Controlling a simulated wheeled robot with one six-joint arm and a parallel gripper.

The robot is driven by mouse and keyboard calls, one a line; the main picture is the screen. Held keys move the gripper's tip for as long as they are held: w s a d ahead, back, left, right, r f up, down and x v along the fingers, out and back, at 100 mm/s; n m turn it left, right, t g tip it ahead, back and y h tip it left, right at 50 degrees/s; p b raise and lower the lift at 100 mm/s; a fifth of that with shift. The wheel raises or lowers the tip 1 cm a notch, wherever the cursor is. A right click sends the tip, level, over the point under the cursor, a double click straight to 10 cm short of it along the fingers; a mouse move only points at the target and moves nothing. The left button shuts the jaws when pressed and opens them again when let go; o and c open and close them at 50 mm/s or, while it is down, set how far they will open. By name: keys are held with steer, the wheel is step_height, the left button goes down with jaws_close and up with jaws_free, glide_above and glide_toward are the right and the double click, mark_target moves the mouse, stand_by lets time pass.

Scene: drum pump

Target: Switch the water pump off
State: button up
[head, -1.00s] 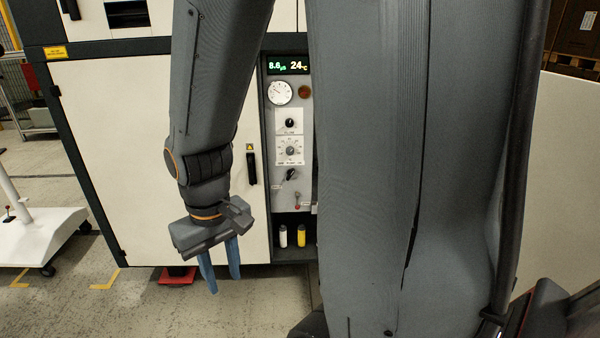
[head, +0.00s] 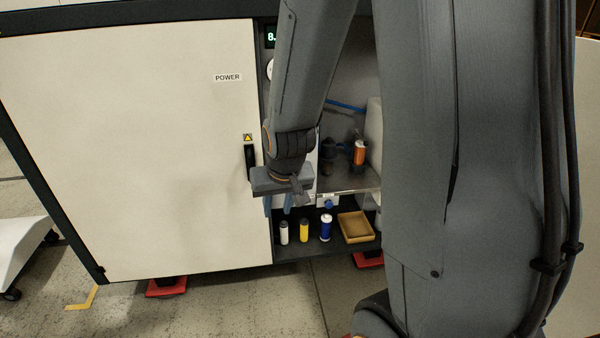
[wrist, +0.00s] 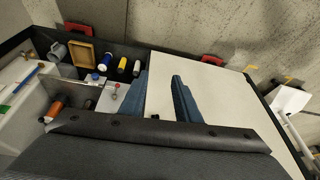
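My gripper (head: 278,208) is open and empty, pointing down in front of the cabinet's control strip. Its two blue fingers stand apart in the wrist view (wrist: 160,76). The strip's knobs and switches are hidden behind my arm in the head view; only an edge of the green display (head: 270,38) shows. In the wrist view, a small red-tipped lever (wrist: 117,86) stands on a pale panel left of the fingers, apart from them. I cannot tell which control belongs to the water pump, and no pump is clearly identifiable.
A white cabinet door (head: 150,150) with a black handle (head: 250,161) and a POWER label fills the left. White, yellow and blue bottles (head: 326,227) and a tan tray (head: 356,227) stand on the low shelf. An orange container (head: 360,152) stands above. Red feet (head: 166,287) jut out below.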

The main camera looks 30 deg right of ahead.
steer(key=w+d+f+m+t+h+b, duration=0.1)
steer(key=w+d+f+m+t+b, duration=0.1)
steer(key=w+d, duration=0.4)
steer(key=w+d+f+m+t+h+b, duration=0.2)
steer(key=w+d+f+t+b, duration=0.3)
steer(key=w, duration=0.9)
steer(key=w+d+f+m+t+h+b, duration=0.2)
steer(key=w+d+f+t, duration=0.3)
steer(key=w+d, duration=0.4)
steer(key=shift+w+f+m+t+b, duration=0.35)
steer(key=shift+w+m+t+b, duration=0.2)
steer(key=shift+w+b, duration=0.35)
steer(key=shift+d, duration=0.1)
jaws_close()
